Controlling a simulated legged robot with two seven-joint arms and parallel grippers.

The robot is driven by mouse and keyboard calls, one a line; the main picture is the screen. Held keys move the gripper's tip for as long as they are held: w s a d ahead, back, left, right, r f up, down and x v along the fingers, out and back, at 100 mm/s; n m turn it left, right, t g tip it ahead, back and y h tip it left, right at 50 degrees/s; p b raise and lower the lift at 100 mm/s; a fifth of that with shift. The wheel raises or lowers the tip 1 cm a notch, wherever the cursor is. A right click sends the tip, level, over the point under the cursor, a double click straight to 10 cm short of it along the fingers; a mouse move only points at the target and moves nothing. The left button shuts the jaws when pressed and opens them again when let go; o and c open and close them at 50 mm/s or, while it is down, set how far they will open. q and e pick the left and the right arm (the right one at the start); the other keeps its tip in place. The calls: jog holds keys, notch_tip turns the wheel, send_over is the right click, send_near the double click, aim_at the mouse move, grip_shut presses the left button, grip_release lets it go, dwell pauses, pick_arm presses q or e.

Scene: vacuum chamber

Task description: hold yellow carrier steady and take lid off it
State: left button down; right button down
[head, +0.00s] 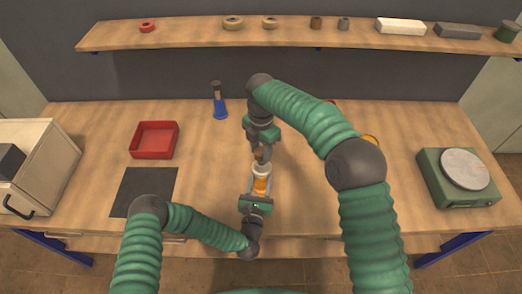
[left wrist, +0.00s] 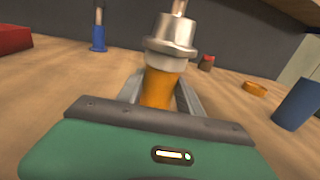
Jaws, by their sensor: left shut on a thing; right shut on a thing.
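The yellow carrier (head: 261,185) is an orange-yellow cylinder standing upright near the front middle of the bench. It also shows in the left wrist view (left wrist: 160,88). My left gripper (head: 259,191) is shut on its body from the front, a finger on each side. The lid (left wrist: 172,40) is pale grey metal with a stepped rim and a narrow knob. It sits on top of the carrier, with no clear gap visible. My right gripper (head: 260,155) reaches down from behind and is shut on the lid's top; its fingertips are hard to make out.
A red tray (head: 155,140) and dark mat (head: 144,190) lie left. A blue-based stand (head: 220,105) is behind. A green scale (head: 458,177) stands right. In the left wrist view, a blue cup (left wrist: 296,103) and orange ring (left wrist: 254,88) are right of the carrier.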

aim_at(261, 150)
notch_tip(261, 150, up, 4)
jog(key=shift+f, duration=0.1)
pick_arm(q)
jog(key=c, duration=0.7)
grip_release()
jog(key=shift+s, duration=0.1)
